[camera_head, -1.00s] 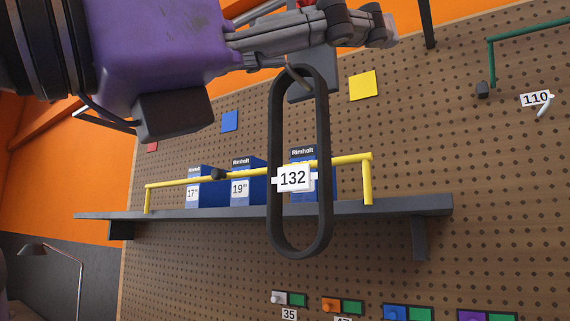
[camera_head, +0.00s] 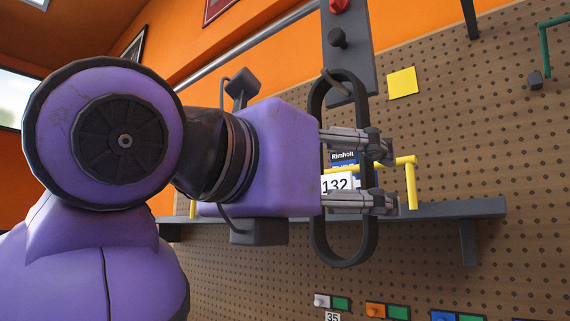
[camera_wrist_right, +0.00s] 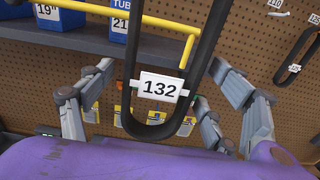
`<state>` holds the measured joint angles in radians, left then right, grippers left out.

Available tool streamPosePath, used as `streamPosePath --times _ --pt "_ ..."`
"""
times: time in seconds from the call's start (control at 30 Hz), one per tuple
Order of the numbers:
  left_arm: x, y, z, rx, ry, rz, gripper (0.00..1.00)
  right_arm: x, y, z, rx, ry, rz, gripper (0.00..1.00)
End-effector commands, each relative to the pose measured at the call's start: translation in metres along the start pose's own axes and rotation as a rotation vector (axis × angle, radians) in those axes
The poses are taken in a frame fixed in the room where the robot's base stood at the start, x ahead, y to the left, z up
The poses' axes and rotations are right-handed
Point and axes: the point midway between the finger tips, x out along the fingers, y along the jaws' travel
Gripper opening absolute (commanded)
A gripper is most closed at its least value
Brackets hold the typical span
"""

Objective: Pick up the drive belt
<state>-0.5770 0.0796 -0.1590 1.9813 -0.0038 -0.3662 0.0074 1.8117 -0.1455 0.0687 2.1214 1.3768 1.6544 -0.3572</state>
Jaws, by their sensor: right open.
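The drive belt (camera_head: 344,262) is a long black closed loop hanging upright from a peg (camera_head: 334,84) on a grey panel. A white tag (camera_head: 338,184) reading 132 is at its middle. My right gripper (camera_head: 384,172) is open, one finger above the other at mid-height of the belt, partly covering it. In the right wrist view the belt (camera_wrist_right: 134,45) comes down between the spread fingers of my right gripper (camera_wrist_right: 162,70), and the tag (camera_wrist_right: 160,88) shows there too. I see no clear contact. My left gripper is not in view.
A grey shelf (camera_head: 465,208) with a yellow rail (camera_head: 411,185) and blue boxes (camera_wrist_right: 65,18) stands close behind the belt. The pegboard (camera_head: 450,130) is behind. A yellow note (camera_head: 402,82) and a green hook bar (camera_head: 546,50) are to the right.

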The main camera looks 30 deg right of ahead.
Motion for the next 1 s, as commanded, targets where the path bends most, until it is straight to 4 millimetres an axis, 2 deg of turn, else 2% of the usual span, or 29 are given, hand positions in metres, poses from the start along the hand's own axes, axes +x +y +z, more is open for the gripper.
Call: streamPosePath --times 0.1,0.33,0.73,1.0 --pt "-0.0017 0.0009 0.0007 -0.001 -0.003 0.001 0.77 0.008 -0.0005 0.0003 0.001 -0.001 -0.001 0.81" --pt "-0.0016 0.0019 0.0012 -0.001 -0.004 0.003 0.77 0.0087 0.0001 -0.0003 0.0 -0.001 0.0 0.8" --pt "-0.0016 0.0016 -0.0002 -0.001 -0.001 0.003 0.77 0.0084 0.0001 -0.0002 0.0 -0.001 0.0 0.27" --pt "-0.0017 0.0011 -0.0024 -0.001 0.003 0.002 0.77 0.0081 -0.0002 0.0013 0.0 -0.002 0.0 0.25"
